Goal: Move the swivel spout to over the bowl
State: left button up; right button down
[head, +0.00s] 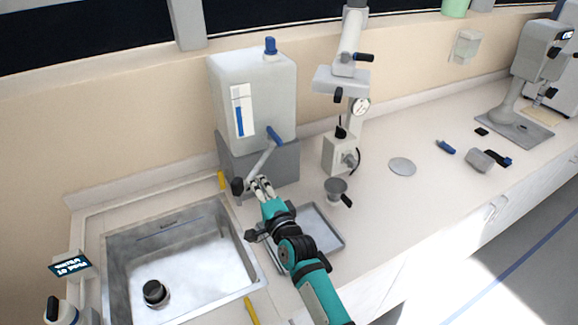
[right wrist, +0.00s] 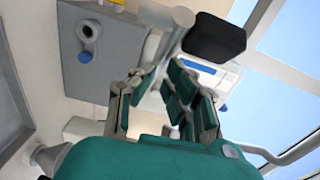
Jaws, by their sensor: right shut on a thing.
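The swivel spout (head: 260,160) is a grey tube with a black end, running down from the front of the pale tank (head: 262,85). In the right wrist view the spout (right wrist: 178,28) passes between my fingertips. My right gripper (head: 259,182) is shut on the spout near its black end; it also shows in the wrist view (right wrist: 162,78). The black end hangs near the back right corner of the metal sink bowl (head: 185,232). My fingers partly hide the spout's lower part. My left gripper is not in view.
A shallow grey tray (head: 325,232) lies under my right arm. A small cup with a black handle (head: 336,189) and a dial stand (head: 341,155) are to the right. A dark round piece (head: 155,292) sits in the sink. Yellow strips (head: 251,311) lie by its edge.

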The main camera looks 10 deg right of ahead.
jog(key=shift+w+a+r, duration=0.1)
jog(key=shift+a+r, duration=0.15)
jog(key=shift+a, duration=0.2)
jog(key=shift+w+a+r, duration=0.1)
jog(key=shift+a+r, duration=0.1)
jog(key=shift+a, duration=0.25)
jog(key=shift+d, duration=0.1)
jog(key=d+p+v, duration=0.1)
jog(key=p+v, duration=0.2)
jog(key=v, duration=0.4)
jog(key=shift+w+p, duration=0.25)
jog(key=shift+p, duration=0.05)
dwell(0.4)
